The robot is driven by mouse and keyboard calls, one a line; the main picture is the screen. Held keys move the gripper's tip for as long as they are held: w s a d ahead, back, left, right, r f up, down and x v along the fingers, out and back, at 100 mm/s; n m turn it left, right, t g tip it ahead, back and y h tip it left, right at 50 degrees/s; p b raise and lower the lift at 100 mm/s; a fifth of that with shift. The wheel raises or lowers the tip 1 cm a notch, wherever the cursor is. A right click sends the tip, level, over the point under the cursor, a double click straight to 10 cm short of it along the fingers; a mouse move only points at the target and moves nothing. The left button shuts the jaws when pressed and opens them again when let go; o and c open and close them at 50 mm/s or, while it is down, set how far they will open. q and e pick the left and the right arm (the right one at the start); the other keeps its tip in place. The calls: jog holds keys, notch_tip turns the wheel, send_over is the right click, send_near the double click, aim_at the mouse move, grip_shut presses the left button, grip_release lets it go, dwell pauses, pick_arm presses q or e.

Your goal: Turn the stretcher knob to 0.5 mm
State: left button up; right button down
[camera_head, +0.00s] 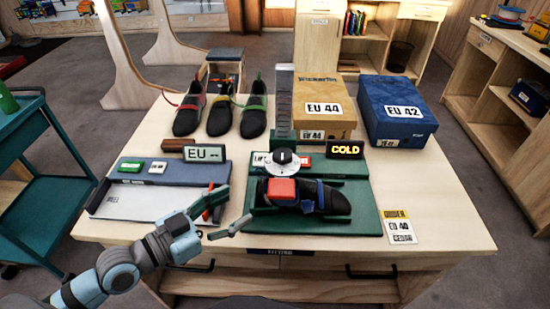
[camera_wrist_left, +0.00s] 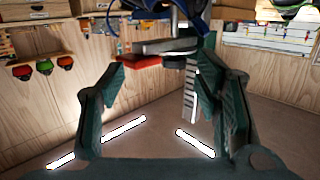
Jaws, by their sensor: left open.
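The stretcher knob (camera_head: 282,157), dark with a light pointer and a pale rim, stands at the back of the green stretcher base (camera_head: 372,222). Its scale is too small to read. A dark climbing shoe (camera_head: 332,198) lies on the base with a red block (camera_head: 282,189) at its left end. My left gripper (camera_head: 231,211) is open and empty, left of the base and short of the knob. In the left wrist view its spread fingers (camera_wrist_left: 163,75) show, with a red piece and dark parts beyond them. My right gripper is not in view.
A sign reading COLD (camera_head: 345,149) stands right of the knob, and a tall grey gauge (camera_head: 284,98) behind it. Shoe boxes (camera_head: 398,125), three shoes (camera_head: 220,116) and an EU display (camera_head: 204,154) crowd the back. An order card (camera_head: 399,227) lies front right.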

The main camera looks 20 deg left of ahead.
aim_at(275, 160)
pick_arm(q)
jog(key=shift+t, duration=0.7)
jog(key=w+d+r, duration=0.1)
jog(key=w+d, duration=0.1)
jog(key=w, duration=0.2)
jog(key=w+d+r, duration=0.1)
jog(key=w+d, duration=0.1)
jog(key=w, duration=0.3)
jog(key=w+d+r, duration=0.1)
jog(key=w+d, duration=0.1)
jog(key=w, duration=0.2)
jog(key=shift+w+r, duration=0.15)
jog(key=shift+w, duration=0.2)
jog(key=shift+a, duration=0.1)
jog(key=shift+c, duration=0.6)
jog(key=c, duration=1)
